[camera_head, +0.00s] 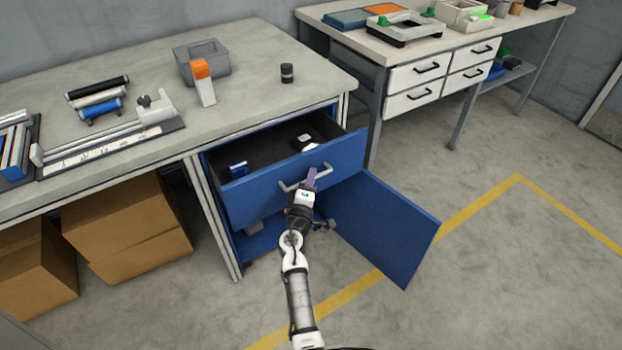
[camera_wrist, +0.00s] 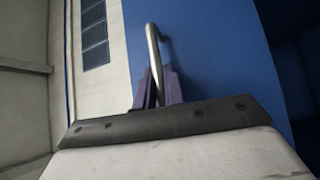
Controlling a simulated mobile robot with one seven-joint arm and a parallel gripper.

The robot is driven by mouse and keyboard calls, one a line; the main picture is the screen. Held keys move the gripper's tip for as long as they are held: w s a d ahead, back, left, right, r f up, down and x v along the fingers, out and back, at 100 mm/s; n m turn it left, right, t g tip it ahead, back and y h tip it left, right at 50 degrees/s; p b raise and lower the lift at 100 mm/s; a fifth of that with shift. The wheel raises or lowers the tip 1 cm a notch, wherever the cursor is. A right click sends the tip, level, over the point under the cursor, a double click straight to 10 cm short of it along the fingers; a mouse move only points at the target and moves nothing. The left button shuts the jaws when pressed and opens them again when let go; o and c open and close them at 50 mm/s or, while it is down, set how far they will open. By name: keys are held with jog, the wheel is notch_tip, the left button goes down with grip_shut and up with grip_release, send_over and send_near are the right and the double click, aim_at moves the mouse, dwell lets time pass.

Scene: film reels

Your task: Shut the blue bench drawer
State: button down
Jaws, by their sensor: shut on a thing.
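The blue bench drawer (camera_head: 262,190) is pulled out from under the left bench. A blue item (camera_head: 238,169) and a dark item with a white top (camera_head: 305,141) lie inside it. The drawer has a grey bar handle (camera_head: 289,186) on its front. In the wrist view, the purple fingers (camera_wrist: 158,88) close around the metal handle (camera_wrist: 154,50) in front of the blue drawer front (camera_wrist: 205,55). My gripper hides part of the handle.
Below the drawer, a blue cabinet door (camera_head: 385,225) stands wide open to the right. Cardboard boxes (camera_head: 130,230) sit under the left bench. The bench top (camera_head: 235,115) carries a grey bin (camera_head: 203,65) and tools. Floor in front is clear.

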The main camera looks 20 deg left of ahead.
jog(key=shift+w+a, duration=0.1)
jog(key=w+a+b, duration=1)
jog(key=a+b, duration=0.1)
jog(key=a, duration=0.1)
jog(key=shift+a+r+b, duration=0.15)
jog(key=shift+a+b, duration=0.2)
jog(key=c, duration=1.7)
grip_release()
jog(key=shift+o, duration=1)
jog(key=shift+s, duration=0.1)
